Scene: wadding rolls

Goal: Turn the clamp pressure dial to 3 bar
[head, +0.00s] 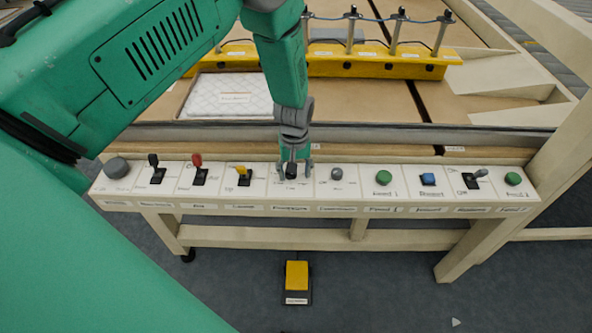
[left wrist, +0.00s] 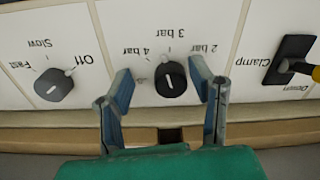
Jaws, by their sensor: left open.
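The clamp pressure dial (head: 292,171) is a small black knob on the white control panel (head: 262,187). In the left wrist view the dial (left wrist: 171,81) appears upside down, with "4 bar", "3 bar" and "2 bar" lettered around it. A short white mark shows on its face; I cannot tell surely which label it points to. My left gripper (head: 295,169) is open above the dial, one finger on each side. In the left wrist view its fingers (left wrist: 161,77) show gaps to the knob. My right gripper is not in view.
A grey knob (left wrist: 54,88) lettered Off, Slow and Fast is beside the dial. A yellow-handled clamp lever (head: 243,172) is on its other side. Red and black levers and green and blue buttons line the panel. A yellow pedal (head: 297,276) lies on the floor.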

